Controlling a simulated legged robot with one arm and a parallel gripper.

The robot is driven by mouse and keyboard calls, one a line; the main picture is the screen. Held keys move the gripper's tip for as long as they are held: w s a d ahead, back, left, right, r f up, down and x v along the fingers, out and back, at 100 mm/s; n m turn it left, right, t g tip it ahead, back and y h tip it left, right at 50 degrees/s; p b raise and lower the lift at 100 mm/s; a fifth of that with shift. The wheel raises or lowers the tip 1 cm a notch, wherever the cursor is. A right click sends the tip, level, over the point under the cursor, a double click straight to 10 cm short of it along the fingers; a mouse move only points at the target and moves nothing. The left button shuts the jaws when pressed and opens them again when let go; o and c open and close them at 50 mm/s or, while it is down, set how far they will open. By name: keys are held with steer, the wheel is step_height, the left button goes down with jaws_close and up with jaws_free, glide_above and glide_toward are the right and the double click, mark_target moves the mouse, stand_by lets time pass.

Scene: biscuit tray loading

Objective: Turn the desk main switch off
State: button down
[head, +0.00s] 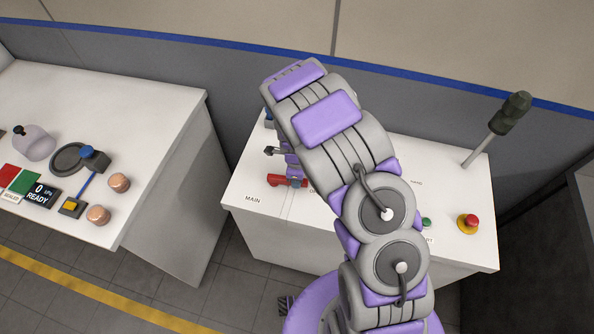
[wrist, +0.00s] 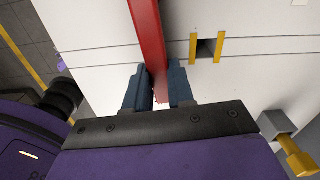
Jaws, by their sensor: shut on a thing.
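The main switch shows as a red handle (head: 280,180) on the white desk (head: 240,187), just above the printed word MAIN. In the head view it lies roughly sideways, and its right end is at my gripper (head: 296,183). In the wrist view the red handle (wrist: 149,35) runs from the top edge down between the two blue-grey fingers of my gripper (wrist: 160,84). The fingers are shut on it. My arm hides much of the desk's middle and any marks there.
A red mushroom button (head: 468,222), a green button (head: 426,222) and a dark-handled lever (head: 510,115) stand on the desk's right side. A second white table (head: 150,110) with several devices is at left, across a floor gap. A yellow-edged slot (wrist: 194,48) lies beside the handle.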

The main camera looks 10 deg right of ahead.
steer(key=shift+s+a+r+m+p, duration=0.15)
steer(key=shift+s+a+m+p, duration=0.15)
steer(key=shift+m, duration=0.4)
steer(key=shift+d, duration=0.1)
steer(key=c, duration=1)
jaws_free()
steer(key=shift+o, duration=0.2)
steer(key=shift+r, duration=0.45)
step_height(320, 180, up, 16)
steer(key=p, duration=0.1)
steer(key=shift+a, duration=0.2)
steer(key=shift+r, duration=0.1)
